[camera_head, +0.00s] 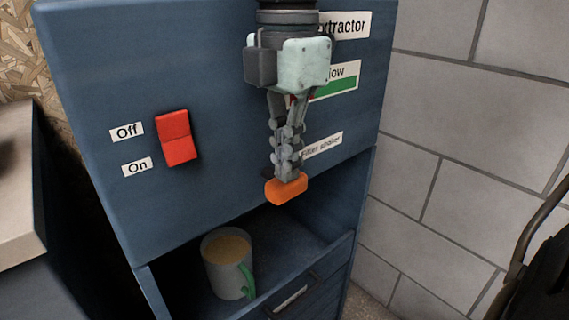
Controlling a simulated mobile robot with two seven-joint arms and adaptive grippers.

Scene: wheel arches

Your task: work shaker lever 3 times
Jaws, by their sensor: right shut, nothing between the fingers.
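The shaker lever shows as an orange knob (286,190) on the front of the blue extractor cabinet (220,60), above the right part of an open bay. My right gripper (287,176) hangs down from the top of the view, with its fingers closed together. Its fingertips are directly above the orange knob and seem to touch it; the exact contact is hard to tell. The lever's arm is hidden behind the fingers. A "Filter shaker" label (322,146) is just right of the fingers. My left gripper is not in view.
A red rocker switch (176,138) with Off and On labels is at left. A mug (226,278) with brown contents and a green handle stands in the open bay below. A grey block wall (460,130) is at right. A dark curved object (535,260) is at lower right.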

